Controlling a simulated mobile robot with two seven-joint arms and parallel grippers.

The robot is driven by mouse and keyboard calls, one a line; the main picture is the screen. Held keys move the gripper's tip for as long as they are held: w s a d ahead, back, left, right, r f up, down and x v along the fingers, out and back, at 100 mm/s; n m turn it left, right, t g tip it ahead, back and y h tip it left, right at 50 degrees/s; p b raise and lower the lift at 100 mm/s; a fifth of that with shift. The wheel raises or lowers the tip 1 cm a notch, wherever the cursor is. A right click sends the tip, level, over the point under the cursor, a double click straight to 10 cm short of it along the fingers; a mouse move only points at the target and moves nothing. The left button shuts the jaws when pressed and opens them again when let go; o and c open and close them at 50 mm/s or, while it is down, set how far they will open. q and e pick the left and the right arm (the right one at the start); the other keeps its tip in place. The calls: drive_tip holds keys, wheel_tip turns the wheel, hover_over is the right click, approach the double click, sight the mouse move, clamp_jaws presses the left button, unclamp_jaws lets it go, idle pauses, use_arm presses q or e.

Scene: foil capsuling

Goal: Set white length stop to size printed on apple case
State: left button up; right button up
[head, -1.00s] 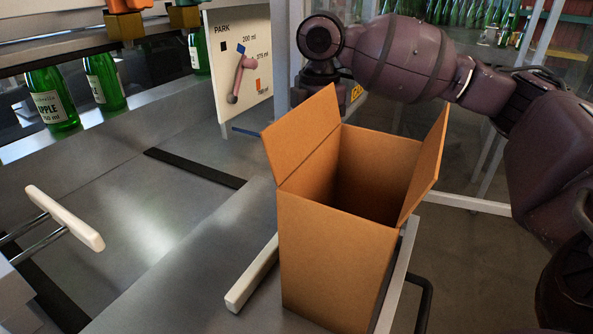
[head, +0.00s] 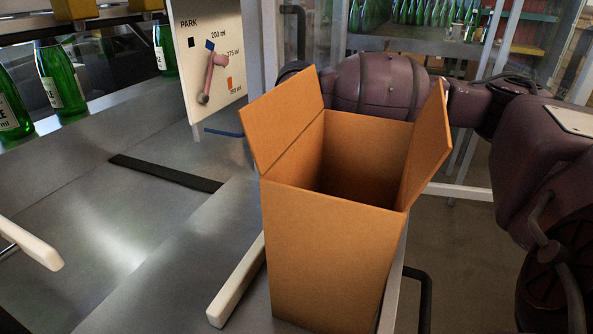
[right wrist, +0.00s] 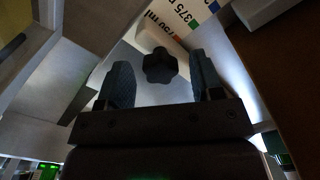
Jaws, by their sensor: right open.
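The open brown cardboard case (head: 335,255) stands on the steel bench; I see no print on its visible faces. A long white bar (head: 236,283) lies beside its left side. In the right wrist view a black lobed knob (right wrist: 159,66) sits between the fingers of my right gripper (right wrist: 160,78), which is open; I cannot tell whether the fingers touch it. A white block (right wrist: 163,38) is just behind the knob, next to a scale strip (right wrist: 185,14) printed 375 and 750 ml with coloured marks. In the head view the case hides my right gripper. My left gripper is out of view.
Green bottles (head: 62,80) stand at the upper left. Another white bar (head: 28,243) is at the left edge.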

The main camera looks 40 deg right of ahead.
clamp_jaws()
drive_tip(key=shift+s+d+r+p, duration=0.1)
drive_tip(key=shift+s+r+p, duration=0.2)
drive_tip(key=shift+p, duration=0.2)
drive_tip(key=shift+s+d+r+p, duration=0.1)
drive_tip(key=shift+s+p, duration=0.2)
drive_tip(key=shift+p, duration=0.1)
drive_tip(key=shift+s+d+p, duration=0.15)
drive_tip(key=shift+s+p, duration=0.15)
drive_tip(key=shift+s+d, duration=0.1)
drive_tip(key=shift+s, duration=0.15)
drive_tip(key=shift+s+d+f+p, duration=0.1)
drive_tip(key=shift+s+f+p, duration=0.15)
drive_tip(key=shift+f, duration=0.2)
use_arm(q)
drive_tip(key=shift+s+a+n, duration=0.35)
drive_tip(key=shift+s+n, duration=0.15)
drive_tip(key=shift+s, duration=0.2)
